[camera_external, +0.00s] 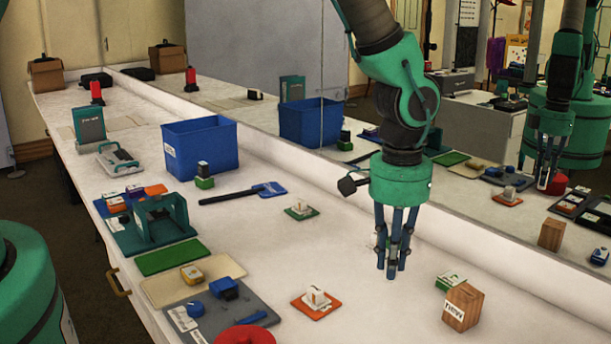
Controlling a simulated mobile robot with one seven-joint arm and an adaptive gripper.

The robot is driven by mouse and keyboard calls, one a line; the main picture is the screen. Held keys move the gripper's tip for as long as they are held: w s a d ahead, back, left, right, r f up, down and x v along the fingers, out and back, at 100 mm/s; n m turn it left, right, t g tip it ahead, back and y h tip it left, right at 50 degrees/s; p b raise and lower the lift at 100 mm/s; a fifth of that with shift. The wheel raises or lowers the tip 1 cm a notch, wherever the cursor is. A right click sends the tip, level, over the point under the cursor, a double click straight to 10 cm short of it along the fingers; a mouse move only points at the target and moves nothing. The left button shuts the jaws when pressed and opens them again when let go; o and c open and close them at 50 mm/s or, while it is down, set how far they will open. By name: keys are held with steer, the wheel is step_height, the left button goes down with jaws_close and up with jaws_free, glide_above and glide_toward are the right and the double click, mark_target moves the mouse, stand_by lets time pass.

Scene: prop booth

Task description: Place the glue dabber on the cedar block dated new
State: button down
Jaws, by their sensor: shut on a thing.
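The cedar block (463,307) stands at the front right of the white bench, with a white label reading "new" on its front face. My gripper (393,272) points straight down above the bench, to the left of and behind the block, apart from it. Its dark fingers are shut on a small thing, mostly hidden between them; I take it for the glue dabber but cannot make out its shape.
A small green-and-white piece (450,282) sits close behind the block. An orange card (316,305) with a white piece lies to its left. A grey tray (225,310), red dish (245,335) and blue bin (200,146) are further left. A mirror behind repeats the scene.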

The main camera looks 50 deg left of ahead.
steer(key=s+d+r+n, duration=0.1)
steer(key=s+d+r, duration=0.1)
steer(key=s+d, duration=0.1)
steer(key=shift+s+d, duration=0.4)
steer(key=shift+d, duration=0.25)
glide_above(466, 292)
steer(key=shift+f, duration=0.7)
steer(key=shift+f, duration=1.75)
steer(key=shift+f, duration=0.2)
